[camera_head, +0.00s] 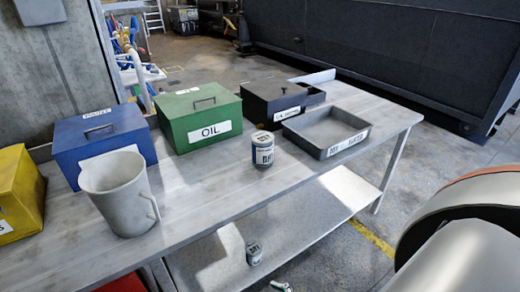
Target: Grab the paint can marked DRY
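A small paint can (262,149) stands upright on the workbench, left of a shallow grey tray. It is dark with a pale label and a light lid; the short lettering on it is too small to read surely. A second, similar can (254,254) stands on the lower shelf, also with a short label I cannot read for sure. I cannot tell which can is marked DRY. The shallow grey open tray (365,133) has a label on its front and looks empty. Neither of my grippers shows clearly in this view.
On the bench (195,220) stand a grey mug-like bucket (115,200), a blue box (100,137), a green OIL box (200,110), a yellow box (15,195) and a black box (280,92). A rounded grey-and-orange form fills the lower right. Bench space around the upper can is clear.

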